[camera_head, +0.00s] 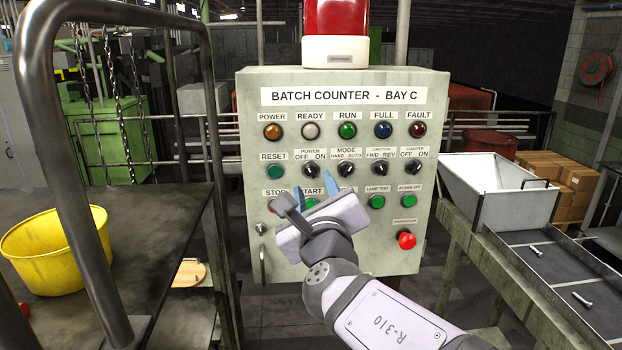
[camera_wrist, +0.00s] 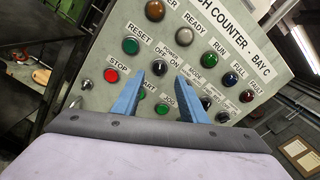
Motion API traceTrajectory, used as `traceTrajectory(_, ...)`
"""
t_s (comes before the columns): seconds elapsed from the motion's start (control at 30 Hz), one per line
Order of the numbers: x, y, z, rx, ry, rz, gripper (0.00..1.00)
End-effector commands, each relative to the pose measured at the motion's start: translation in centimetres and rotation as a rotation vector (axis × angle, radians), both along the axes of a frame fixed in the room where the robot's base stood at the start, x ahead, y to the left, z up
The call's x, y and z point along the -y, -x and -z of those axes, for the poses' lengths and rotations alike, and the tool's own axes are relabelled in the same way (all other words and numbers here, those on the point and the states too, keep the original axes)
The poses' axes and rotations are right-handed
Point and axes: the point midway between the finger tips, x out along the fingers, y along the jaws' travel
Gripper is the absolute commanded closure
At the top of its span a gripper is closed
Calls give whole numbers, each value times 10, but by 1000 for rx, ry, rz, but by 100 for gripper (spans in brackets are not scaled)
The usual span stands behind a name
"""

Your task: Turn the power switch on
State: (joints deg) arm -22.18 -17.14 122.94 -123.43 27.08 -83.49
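The power switch (camera_head: 311,169) is a black rotary knob under the "POWER OFF ON" label on the grey-green "BATCH COUNTER - BAY C" panel (camera_head: 262,240). I cannot tell which side its pointer is turned to. It also shows in the wrist view (camera_wrist: 160,68). My gripper (camera_head: 311,182) is in front of the panel, just below the knob in the head view. Its two blue fingers are apart and empty. In the wrist view, the knob sits between the fingertips (camera_wrist: 161,76); contact is not visible. The amber POWER lamp (camera_head: 272,131) looks dim.
The mode switch (camera_head: 346,170) is close to the right of the power switch. The green RESET button (camera_head: 275,171) is on its left and START (camera_head: 312,203) below. A red mushroom button (camera_head: 406,240) is at lower right. A metal rail (camera_head: 60,150) stands at left.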

Motion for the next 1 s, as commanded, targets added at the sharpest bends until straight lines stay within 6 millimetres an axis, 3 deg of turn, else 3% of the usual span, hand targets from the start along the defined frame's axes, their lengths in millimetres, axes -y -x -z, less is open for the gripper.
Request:
traceTrajectory(0.37,0,-20,6,3,-3,-1,61)
traceTrajectory(0.7,0,-60,-1,0,-1,-1,61)
traceTrajectory(1.0,0,-69,0,1,-2,-3,61)
